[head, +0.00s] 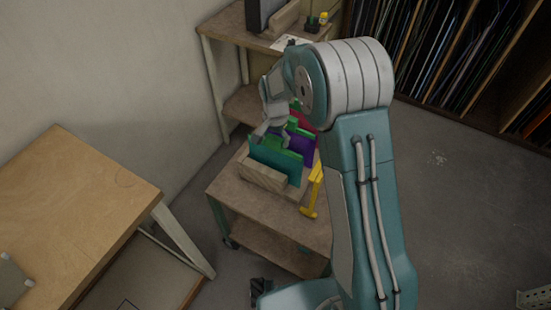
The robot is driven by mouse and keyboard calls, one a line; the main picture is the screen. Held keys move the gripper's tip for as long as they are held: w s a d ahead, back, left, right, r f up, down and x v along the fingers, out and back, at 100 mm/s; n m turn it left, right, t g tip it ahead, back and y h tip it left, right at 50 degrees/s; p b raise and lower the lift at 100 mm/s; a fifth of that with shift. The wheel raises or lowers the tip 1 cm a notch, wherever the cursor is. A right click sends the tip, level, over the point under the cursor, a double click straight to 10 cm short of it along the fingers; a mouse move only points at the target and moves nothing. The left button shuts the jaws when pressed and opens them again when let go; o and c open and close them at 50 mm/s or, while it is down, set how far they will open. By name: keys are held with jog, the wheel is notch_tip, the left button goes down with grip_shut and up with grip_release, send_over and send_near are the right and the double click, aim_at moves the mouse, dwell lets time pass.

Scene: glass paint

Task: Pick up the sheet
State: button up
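Several coloured sheets stand upright in a wooden rack (262,178) on a small cart (240,199). A teal sheet (274,162) is nearest, with a purple sheet (304,151) behind it. A red sheet (305,121) and bits of green show farther back, partly hidden by my arm. My gripper (270,137) points down at the top edge of the teal sheet, near its left side. The fingertips are small and partly covered, so I cannot tell whether they are apart, closed or touching the sheet.
A yellow tool (312,192) lies on the cart, right of the rack. A wooden table (75,215) stands at the left. A shelf unit (232,24) holding a dark panel stands behind. Racks of thin panels (440,50) line the back right. The floor at right is mostly clear.

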jog(key=c, duration=0.5)
jog(key=shift+a, duration=0.2)
notch_tip(320, 180, up, 10)
jog(key=shift+r, duration=0.1)
